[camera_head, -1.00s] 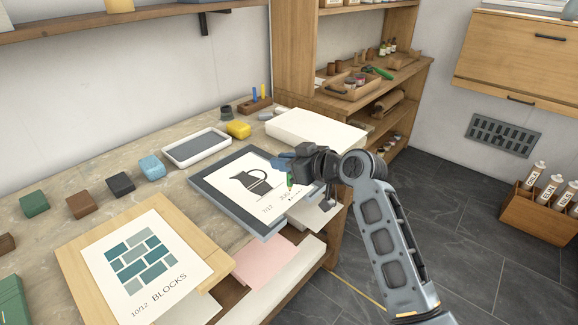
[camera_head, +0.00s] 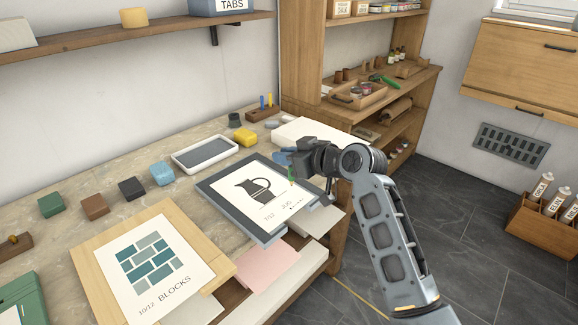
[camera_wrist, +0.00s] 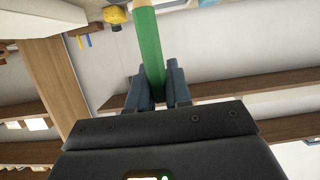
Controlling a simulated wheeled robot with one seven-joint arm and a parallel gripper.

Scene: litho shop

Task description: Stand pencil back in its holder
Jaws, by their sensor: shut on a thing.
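My gripper (camera_head: 287,159) is shut on a green pencil, which shows large in the wrist view (camera_wrist: 149,45) between the two blue-grey fingers (camera_wrist: 158,88). In the head view only a small green part of the pencil (camera_head: 291,173) shows below the fingers, above the jug print. The wooden holder (camera_head: 262,113) stands at the back of the bench by the shelf unit, with a blue and an orange-yellow pencil upright in it. My gripper is in front of the holder and to its right, apart from it.
The framed jug print (camera_head: 225,196) lies below my gripper. A wall shelf (camera_head: 130,36) runs above.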

